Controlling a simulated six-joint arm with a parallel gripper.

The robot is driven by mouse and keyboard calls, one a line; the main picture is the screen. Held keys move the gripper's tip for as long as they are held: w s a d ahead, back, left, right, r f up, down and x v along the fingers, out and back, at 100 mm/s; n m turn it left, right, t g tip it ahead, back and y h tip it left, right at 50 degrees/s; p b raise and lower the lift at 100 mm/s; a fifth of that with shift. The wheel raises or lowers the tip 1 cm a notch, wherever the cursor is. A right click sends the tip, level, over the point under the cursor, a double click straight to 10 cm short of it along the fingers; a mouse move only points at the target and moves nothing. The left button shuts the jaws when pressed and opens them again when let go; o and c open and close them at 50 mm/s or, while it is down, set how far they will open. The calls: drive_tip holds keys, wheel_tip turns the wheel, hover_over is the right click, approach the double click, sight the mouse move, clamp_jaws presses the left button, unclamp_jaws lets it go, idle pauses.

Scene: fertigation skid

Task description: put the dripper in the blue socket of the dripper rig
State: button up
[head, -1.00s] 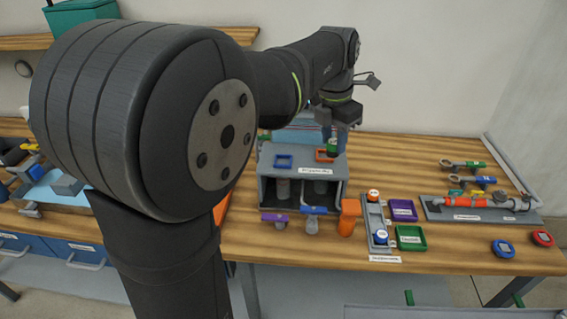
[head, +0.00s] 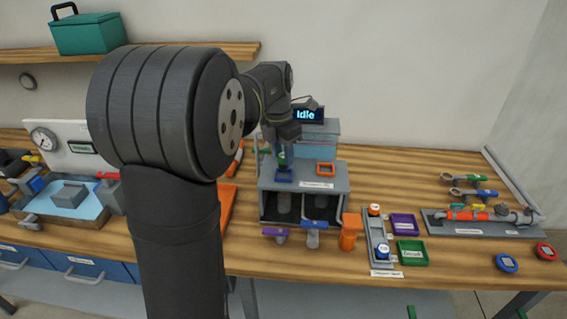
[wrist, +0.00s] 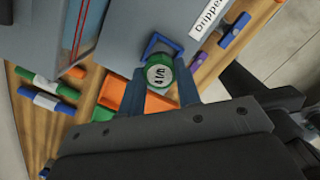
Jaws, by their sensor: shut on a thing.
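The dripper (wrist: 159,75) is a green round piece with a white marked top, held between the two fingers of my gripper (wrist: 158,88) in the wrist view. The blue socket (wrist: 160,42) is a square blue frame on the grey dripper rig, and the dripper overlaps its near edge in that view. In the head view my gripper (head: 283,158) is over the blue socket (head: 283,176), with the dripper mostly hidden. I cannot tell whether the dripper touches the socket. The orange socket (head: 326,169) stands to the right on the rig (head: 335,181).
A screen reading "Idle" (head: 308,115) stands behind the rig. Purple (head: 277,233) and blue (head: 313,225) handled parts sit at the rig's front. Purple (head: 404,225) and green (head: 411,251) trays lie to the right. Bare tabletop lies behind these trays.

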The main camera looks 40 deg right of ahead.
sight(283, 156)
drive_tip(key=shift+f, duration=1.75)
drive_tip(key=shift+f, duration=0.1)
drive_tip(key=o, duration=0.9)
drive_tip(key=r, duration=0.4)
drive_tip(key=a+r, duration=0.1)
drive_tip(key=r, duration=0.7)
drive_tip(key=shift+a+r, duration=0.1)
drive_tip(key=shift+a, duration=0.15)
